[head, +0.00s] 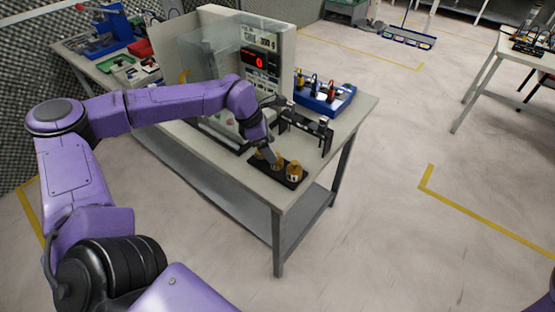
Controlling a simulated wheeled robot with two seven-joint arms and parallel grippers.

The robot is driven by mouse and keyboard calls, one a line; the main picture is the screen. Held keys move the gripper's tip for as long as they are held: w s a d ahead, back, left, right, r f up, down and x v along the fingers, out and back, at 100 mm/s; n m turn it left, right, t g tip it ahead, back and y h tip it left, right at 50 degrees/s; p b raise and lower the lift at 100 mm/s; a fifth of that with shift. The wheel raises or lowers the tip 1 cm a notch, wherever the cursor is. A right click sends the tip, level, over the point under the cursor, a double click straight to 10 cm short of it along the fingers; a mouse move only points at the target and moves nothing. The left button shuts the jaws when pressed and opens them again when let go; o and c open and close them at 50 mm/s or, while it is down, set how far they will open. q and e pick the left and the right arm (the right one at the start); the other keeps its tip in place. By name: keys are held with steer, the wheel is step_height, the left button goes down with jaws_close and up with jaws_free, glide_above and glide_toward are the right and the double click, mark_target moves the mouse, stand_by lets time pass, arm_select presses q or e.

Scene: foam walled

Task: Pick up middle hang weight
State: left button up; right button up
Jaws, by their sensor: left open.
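Brass hang weights stand in a row on a small black tray (291,184) near the front corner of the grey table. The right weight (293,171) is the clearest. The left weight (259,154) shows only in part. My right gripper is out of view.
A panel with a red display (260,61) and a clear cover (208,68) rise at the left. A blue rack (322,100) with coloured padlock-like items is farther back.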

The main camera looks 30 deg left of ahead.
arm_select(q)
steer(key=p+x, duration=0.1)
steer(key=x, duration=0.4)
steer(key=shift+s+f, duration=0.1)
steer(key=shift+f, duration=0.3)
steer(key=shift+r, duration=0.1)
steer(key=c, duration=1.4)
